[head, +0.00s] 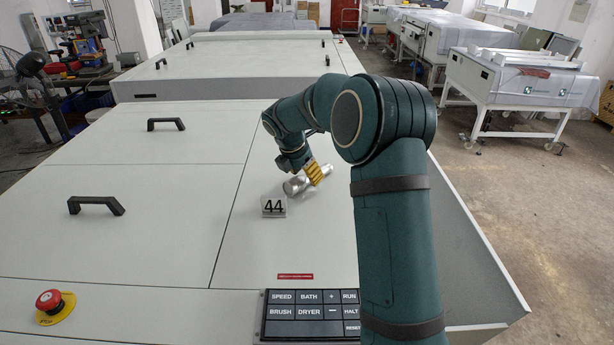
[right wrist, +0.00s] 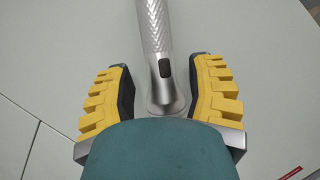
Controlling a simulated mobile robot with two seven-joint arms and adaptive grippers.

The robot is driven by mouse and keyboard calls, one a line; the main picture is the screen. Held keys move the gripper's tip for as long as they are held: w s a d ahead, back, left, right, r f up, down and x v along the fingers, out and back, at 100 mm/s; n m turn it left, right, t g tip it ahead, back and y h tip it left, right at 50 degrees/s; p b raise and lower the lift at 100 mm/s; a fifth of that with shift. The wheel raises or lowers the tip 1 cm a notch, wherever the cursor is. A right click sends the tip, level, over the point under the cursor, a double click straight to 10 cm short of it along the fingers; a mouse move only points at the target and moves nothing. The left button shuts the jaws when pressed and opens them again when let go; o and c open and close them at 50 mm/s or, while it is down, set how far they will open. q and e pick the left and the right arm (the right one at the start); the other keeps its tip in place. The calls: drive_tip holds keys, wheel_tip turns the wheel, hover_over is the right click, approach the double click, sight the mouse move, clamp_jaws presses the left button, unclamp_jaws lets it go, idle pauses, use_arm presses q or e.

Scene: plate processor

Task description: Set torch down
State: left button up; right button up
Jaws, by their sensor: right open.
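The torch (head: 294,186) is a silver metal cylinder lying on the light grey top of the plate processor (head: 200,200), just behind the card marked 44. It also shows in the right wrist view (right wrist: 158,40), with a knurled barrel, a dark button and a wider head near my palm. My right gripper (head: 314,173) has yellow ribbed fingers. In the right wrist view the fingers (right wrist: 160,90) stand open on both sides of the torch, with a gap at each side. In the head view they partly hide the torch. My left gripper is not in view.
A small card marked 44 (head: 273,206) stands just in front of the torch. A control panel (head: 310,312) and a red emergency stop button (head: 49,300) are at the near edge. Black handles (head: 96,206) rise from the left panels. The top around the torch is mostly clear.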

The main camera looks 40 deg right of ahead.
drive_tip(key=p+v, duration=0.1)
drive_tip(key=v, duration=0.9)
drive_tip(key=shift+a+r, duration=0.15)
drive_tip(key=shift+r, duration=0.15)
drive_tip(key=shift+s, duration=0.1)
